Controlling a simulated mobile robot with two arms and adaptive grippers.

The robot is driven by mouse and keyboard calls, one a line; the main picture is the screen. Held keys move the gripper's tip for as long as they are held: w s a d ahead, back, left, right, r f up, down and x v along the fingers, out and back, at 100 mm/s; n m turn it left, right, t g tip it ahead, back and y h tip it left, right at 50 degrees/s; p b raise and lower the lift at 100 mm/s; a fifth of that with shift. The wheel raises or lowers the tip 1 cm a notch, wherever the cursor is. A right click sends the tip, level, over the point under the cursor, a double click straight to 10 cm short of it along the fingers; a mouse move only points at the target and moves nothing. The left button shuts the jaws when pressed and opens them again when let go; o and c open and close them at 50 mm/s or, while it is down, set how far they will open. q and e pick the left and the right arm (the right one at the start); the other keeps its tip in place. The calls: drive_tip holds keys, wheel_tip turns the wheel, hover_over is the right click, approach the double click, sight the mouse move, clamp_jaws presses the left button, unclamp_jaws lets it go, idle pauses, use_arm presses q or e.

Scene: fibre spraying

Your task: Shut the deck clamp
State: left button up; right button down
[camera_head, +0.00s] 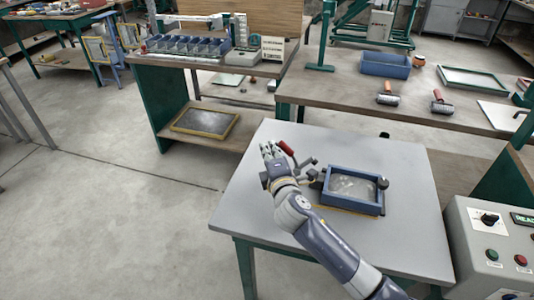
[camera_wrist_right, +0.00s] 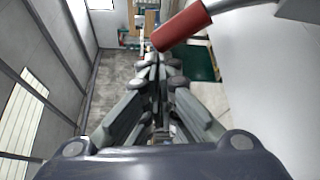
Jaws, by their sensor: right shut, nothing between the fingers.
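The deck clamp is on the left side of a blue frame (camera_head: 352,204) on the grey table; its red handle (camera_head: 286,147) points up and to the left, away from the frame. My right gripper (camera_head: 269,150) is just left of the red handle, with its fingers together and nothing between them. In the right wrist view the red handle (camera_wrist_right: 182,27) crosses above and right of the closed fingertips (camera_wrist_right: 157,68). I cannot tell whether the fingers touch the handle. My forearm and hand partly hide the clamp's base. My left gripper is not in view.
The grey table top (camera_head: 400,160) is clear behind the frame. A control box (camera_head: 490,250) stands at the right. A bench behind holds a blue bin (camera_head: 385,65) and two rollers (camera_head: 388,97). Open floor (camera_head: 130,220) lies to the left.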

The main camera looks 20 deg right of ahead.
drive_tip(key=s+d+r+m+t+h+b, duration=0.1)
drive_tip(key=s+d+r+m+t+b, duration=0.2)
drive_tip(key=s+d+m+b, duration=0.2)
drive_tip(key=d+m+b, duration=0.3)
drive_tip(key=m+b, duration=0.1)
drive_tip(key=b, duration=0.2)
drive_tip(key=shift+s+d+t+h, duration=0.2)
drive_tip(key=shift+s+t+h, duration=0.1)
drive_tip(key=shift+t+h, duration=0.1)
idle(0.4)
